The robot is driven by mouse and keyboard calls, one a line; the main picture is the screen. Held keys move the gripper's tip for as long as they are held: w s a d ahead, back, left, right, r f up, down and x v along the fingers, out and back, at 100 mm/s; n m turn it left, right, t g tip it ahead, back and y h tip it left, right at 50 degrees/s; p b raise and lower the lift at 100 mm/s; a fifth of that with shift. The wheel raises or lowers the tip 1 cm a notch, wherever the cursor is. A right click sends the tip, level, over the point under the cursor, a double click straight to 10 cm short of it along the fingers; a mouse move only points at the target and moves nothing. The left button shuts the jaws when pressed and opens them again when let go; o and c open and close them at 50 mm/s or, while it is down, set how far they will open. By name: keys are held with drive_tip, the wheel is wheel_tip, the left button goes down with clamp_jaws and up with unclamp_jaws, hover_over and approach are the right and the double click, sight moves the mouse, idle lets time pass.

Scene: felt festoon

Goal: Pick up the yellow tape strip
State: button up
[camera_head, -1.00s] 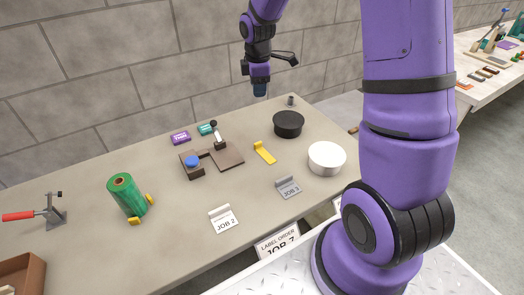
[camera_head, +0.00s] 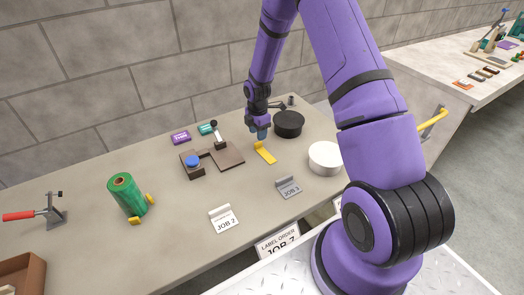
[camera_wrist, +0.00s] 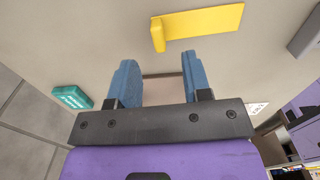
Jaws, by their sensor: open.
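The yellow tape strip (camera_head: 265,153) lies on the grey table, between the press fixture and the white round tub. It is flat with a raised end at its far side. In the wrist view the yellow tape strip (camera_wrist: 203,24) lies beyond the fingertips, apart from them. My gripper (camera_head: 258,133) is open and empty, above the table near the strip's raised far end.
A black round container (camera_head: 288,124) stands close right of my gripper, and a white tub (camera_head: 326,158) nearer. The brown-based press fixture (camera_head: 222,157) is to the left. Teal (camera_head: 206,129) and purple (camera_head: 181,138) blocks lie behind it.

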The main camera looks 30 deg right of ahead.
sight(265, 152)
drive_tip(key=shift+f, duration=2.9)
drive_tip(key=shift+c, duration=0.3)
clamp_jaws()
